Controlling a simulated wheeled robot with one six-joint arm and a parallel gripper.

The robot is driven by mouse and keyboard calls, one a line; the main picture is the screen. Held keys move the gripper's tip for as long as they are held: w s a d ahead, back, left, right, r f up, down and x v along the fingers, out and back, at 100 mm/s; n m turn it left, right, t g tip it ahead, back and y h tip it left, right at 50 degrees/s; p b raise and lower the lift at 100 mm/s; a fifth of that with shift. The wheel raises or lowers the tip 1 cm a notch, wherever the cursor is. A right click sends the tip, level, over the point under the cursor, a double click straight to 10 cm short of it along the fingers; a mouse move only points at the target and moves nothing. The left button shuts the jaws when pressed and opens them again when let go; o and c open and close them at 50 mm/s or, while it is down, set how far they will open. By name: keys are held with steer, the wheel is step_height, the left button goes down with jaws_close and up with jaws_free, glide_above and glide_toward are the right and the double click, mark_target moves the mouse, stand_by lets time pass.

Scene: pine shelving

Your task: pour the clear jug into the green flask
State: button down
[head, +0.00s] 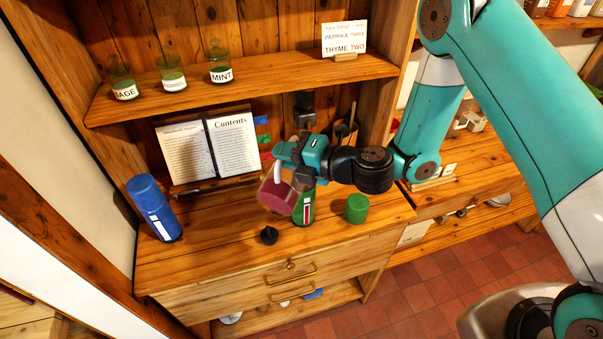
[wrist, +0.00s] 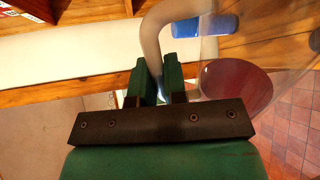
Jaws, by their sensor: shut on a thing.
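The clear jug (head: 274,194) holds dark red liquid and hangs tilted above the counter. My gripper (head: 281,160) is shut on its pale handle. In the wrist view, my gripper (wrist: 162,85) has its green fingers at the handle, with the clear wall and red liquid of the jug (wrist: 236,86) to the right. The green flask (head: 307,208) stands upright on the counter, just right of the jug in the head view. My gripper and the jug partly cover it, and its mouth is hidden. I cannot tell whether the jug touches it or any liquid flows.
A black stopper (head: 269,235) and a green cup (head: 357,208) stand on the counter near the flask. A blue flask (head: 154,208) stands at the left. An open book (head: 210,148) leans behind. Labelled jars (head: 220,65) stand on the shelf above.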

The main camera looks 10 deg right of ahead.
steer(key=shift+w+d+r, duration=0.15)
steer(key=shift+w, duration=0.1)
stand_by(1.3)
